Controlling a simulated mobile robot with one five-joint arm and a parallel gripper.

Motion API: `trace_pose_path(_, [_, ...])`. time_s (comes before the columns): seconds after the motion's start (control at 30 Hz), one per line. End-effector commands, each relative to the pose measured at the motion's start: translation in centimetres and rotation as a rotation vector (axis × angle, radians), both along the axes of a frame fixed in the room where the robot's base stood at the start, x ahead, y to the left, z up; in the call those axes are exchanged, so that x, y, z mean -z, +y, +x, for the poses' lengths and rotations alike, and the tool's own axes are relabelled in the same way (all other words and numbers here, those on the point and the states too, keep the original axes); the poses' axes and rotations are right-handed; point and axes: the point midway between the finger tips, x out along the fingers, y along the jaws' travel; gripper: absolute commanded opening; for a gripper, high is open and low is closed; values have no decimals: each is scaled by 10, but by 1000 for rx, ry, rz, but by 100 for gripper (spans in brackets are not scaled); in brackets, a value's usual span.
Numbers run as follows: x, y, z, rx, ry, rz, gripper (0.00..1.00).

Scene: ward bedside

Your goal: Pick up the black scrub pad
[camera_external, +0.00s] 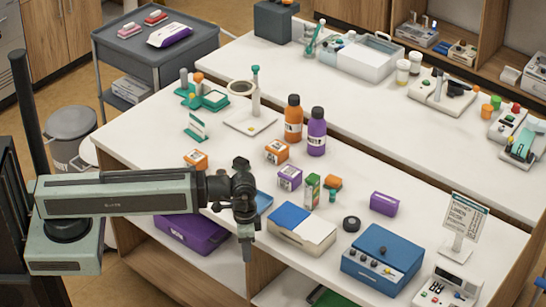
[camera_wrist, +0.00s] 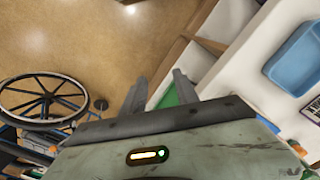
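A small round black item (camera_external: 351,223) lies on the near white counter, between the white-and-blue box and the blue device. It may be the black scrub pad, but it is too small to tell. It does not show in the wrist view. My gripper (camera_external: 247,247) points down near the counter's front edge, left of the black item and well apart from it. In the wrist view my gripper (camera_wrist: 158,92) has its two fingers apart, with nothing held between them.
A blue tray (camera_wrist: 297,58) lies on the counter. A white-and-blue box (camera_external: 301,228), a blue device (camera_external: 382,262) and a purple box (camera_external: 384,203) surround the black item. Orange (camera_external: 293,122) and purple bottles (camera_external: 316,135) stand behind. A wheelchair wheel (camera_wrist: 40,103) shows on the floor.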

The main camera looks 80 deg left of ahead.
Motion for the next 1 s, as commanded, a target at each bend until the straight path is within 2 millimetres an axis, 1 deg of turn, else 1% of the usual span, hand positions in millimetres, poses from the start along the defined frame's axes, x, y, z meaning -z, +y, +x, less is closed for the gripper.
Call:
trace_pose_path(0.27, [0, 0, 0, 0, 0, 0, 36])
trace_pose_path(0.3, [0, 0, 0, 0, 0, 0, 42])
trace_pose_path(0.37, [0, 0, 0, 0, 0, 0, 59])
trace_pose_path(0.4, [0, 0, 0, 0, 0, 0, 60])
trace_pose_path(0.63, [0, 0, 0, 0, 0, 0, 60])
trace_pose_path(0.7, [0, 3, 2, -27, 4, -14, 60])
trace_pose_path(0.77, [0, 9, 7, -106, 15, -61, 60])
trace_pose_path(0.87, [-5, 30, 24, -370, 60, -221, 60])
trace_pose_path(0.9, [-11, 42, 32, -502, 86, -304, 60])
trace_pose_path(0.97, [-22, 62, 44, -700, 136, -434, 60])
trace_pose_path(1.0, [-31, 78, 51, -821, 171, -519, 60])
